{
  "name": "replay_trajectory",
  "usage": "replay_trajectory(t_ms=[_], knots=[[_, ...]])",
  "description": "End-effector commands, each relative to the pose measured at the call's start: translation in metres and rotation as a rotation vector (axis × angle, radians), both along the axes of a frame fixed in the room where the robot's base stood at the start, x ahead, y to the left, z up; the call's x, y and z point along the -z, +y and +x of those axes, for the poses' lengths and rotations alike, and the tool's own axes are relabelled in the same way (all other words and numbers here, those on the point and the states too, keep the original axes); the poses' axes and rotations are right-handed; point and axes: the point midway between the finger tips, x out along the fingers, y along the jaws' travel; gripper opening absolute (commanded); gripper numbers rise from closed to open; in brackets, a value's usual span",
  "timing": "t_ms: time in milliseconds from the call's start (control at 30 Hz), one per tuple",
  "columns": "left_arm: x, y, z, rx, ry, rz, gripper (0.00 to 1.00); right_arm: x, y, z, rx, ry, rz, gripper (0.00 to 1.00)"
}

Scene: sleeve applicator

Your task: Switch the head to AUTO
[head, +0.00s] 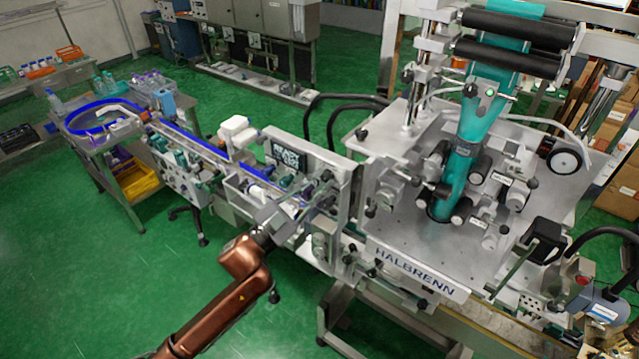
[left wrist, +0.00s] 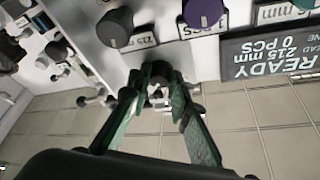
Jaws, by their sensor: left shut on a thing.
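The applicator head (head: 465,180) is the large silver unit marked HALBRENN, with a teal sleeve film running through it. My left gripper (head: 322,188) reaches the side of a silver upright panel left of that unit. In the left wrist view its two green-grey fingers (left wrist: 162,72) close around a small dark and metallic part (left wrist: 158,95), mostly hidden between them. A dark knob (left wrist: 115,28) and a purple knob (left wrist: 203,14) sit on the panel near the fingertips. No AUTO marking is readable.
A display (head: 288,158) beside the gripper reads READY, 215 mm, 0 PCS in the left wrist view (left wrist: 275,58). A conveyor (head: 195,140) with a blue belt edge runs to the left. The green floor (head: 130,265) at lower left is clear.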

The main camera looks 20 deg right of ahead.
Motion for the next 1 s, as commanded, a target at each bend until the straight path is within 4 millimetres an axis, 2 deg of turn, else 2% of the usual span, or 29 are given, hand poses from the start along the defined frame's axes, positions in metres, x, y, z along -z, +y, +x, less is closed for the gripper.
replay_trajectory(t_ms=[500,533,600,800,1000], knots=[[-0.0001,0.0003,0.0003,0.0,-0.02,0.015,0.0,-0.0002,-0.0001,-0.0001,0.0,0.0,0.0,0.38],[-0.0002,0.0003,0.0004,0.0,-0.02,0.015,0.19,-0.0002,-0.0001,-0.0001,0.0,0.0,0.0,0.38],[-0.0001,0.0003,0.0003,0.0,-0.019,0.015,0.24,-0.0002,-0.0001,-0.0001,0.0,0.0,0.0,0.38],[-0.0002,0.0002,0.0002,0.0,-0.018,0.014,0.36,-0.0002,-0.0001,-0.0001,0.0,0.0,0.0,0.38],[-0.0001,0.0001,0.0001,0.0,-0.018,0.014,0.36,-0.0003,-0.0013,-0.0003,-0.001,0.001,-0.001,0.38]])
